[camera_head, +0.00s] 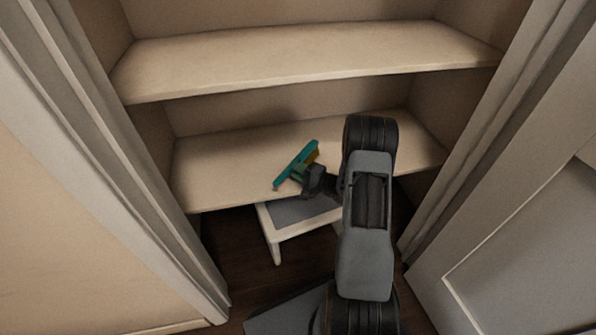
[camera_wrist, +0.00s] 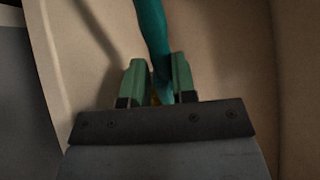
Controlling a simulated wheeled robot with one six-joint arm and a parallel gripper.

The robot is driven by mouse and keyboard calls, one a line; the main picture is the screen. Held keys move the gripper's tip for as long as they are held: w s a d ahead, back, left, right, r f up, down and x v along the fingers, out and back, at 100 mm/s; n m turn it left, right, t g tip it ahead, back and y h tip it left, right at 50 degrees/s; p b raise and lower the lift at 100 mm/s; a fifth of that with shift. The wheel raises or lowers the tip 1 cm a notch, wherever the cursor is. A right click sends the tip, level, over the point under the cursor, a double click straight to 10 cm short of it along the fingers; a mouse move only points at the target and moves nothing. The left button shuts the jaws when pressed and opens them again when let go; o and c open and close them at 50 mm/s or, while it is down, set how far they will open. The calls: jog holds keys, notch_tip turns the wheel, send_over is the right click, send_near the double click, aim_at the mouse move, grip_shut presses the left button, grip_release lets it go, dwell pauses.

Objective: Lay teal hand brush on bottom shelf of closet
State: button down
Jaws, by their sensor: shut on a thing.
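The teal hand brush (camera_head: 294,165) has a long teal body with yellow bristles on its right side, and it is tilted in the head view. My gripper (camera_head: 303,175) is shut on it. In the wrist view the brush (camera_wrist: 153,38) runs up between the two green fingers of my gripper (camera_wrist: 158,82); its gripped part is partly hidden. The closet's bottom shelf (camera_head: 225,170) is bare beige wood, and the brush shows over its middle. I cannot tell whether the brush touches the shelf. A dark shadow falls across the shelf surface in the wrist view.
The upper shelf (camera_head: 300,62) is bare and lies above and behind my gripper. A white step stool (camera_head: 285,232) with a grey top stands on the dark floor below the bottom shelf. An open door (camera_head: 520,240) is at right. The bottom shelf's left part is free.

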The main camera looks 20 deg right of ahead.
jog(key=shift+s+f, duration=0.1)
jog(key=shift+f, duration=0.4)
jog(key=c, duration=0.9)
grip_release()
jog(key=shift+f, duration=0.1)
jog(key=shift+r, duration=0.3)
jog(key=shift+r+p, duration=0.3)
jog(key=shift+r, duration=0.25)
jog(key=shift+p+v, duration=1.6)
jog(key=shift+v, duration=4.35)
